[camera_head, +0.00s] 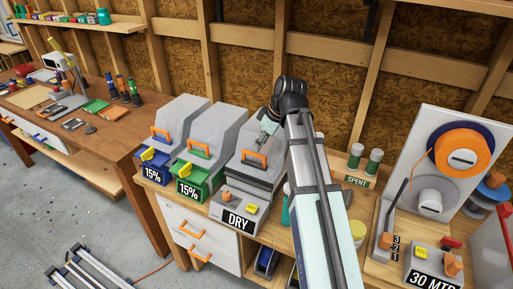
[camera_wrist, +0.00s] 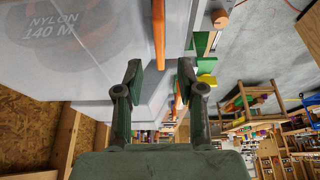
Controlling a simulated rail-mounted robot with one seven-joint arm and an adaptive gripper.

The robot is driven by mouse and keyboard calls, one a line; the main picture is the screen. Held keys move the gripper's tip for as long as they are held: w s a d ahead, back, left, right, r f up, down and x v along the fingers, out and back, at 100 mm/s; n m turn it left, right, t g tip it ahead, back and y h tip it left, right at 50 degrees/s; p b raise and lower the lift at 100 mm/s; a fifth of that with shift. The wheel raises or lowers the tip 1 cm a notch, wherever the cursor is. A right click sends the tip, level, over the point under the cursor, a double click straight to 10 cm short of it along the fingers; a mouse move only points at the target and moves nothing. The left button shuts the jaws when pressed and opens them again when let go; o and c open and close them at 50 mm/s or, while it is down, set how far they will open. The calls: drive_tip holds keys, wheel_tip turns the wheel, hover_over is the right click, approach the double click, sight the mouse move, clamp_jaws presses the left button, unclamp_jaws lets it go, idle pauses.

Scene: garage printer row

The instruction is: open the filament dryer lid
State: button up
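The filament dryer (camera_head: 262,201) is a grey box marked DRY on the wooden bench. Its grey lid (camera_head: 255,172) appears down, with an orange handle (camera_head: 254,158) on its front slope. In the wrist view the handle (camera_wrist: 158,32) shows as an orange bar just ahead of the fingertips, roughly in line with the gap. The see-through lid (camera_wrist: 95,50) shows a spool marked NYLON 140 M. My gripper (camera_wrist: 160,76) is open and empty, fingers apart.
Two similar boxes, one with a blue base (camera_head: 152,172) and one with a green base (camera_head: 190,181), both marked 15%, stand close on the left. Right are green jars by a SPENT sign (camera_head: 357,181) and a spool stand (camera_head: 435,160). A panel with orange handles (camera_head: 200,232) is below.

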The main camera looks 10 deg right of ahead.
sight(255, 153)
drive_tip(key=shift+p+x, duration=0.4)
drive_tip(key=shift+x, duration=1.95)
clamp_jaws()
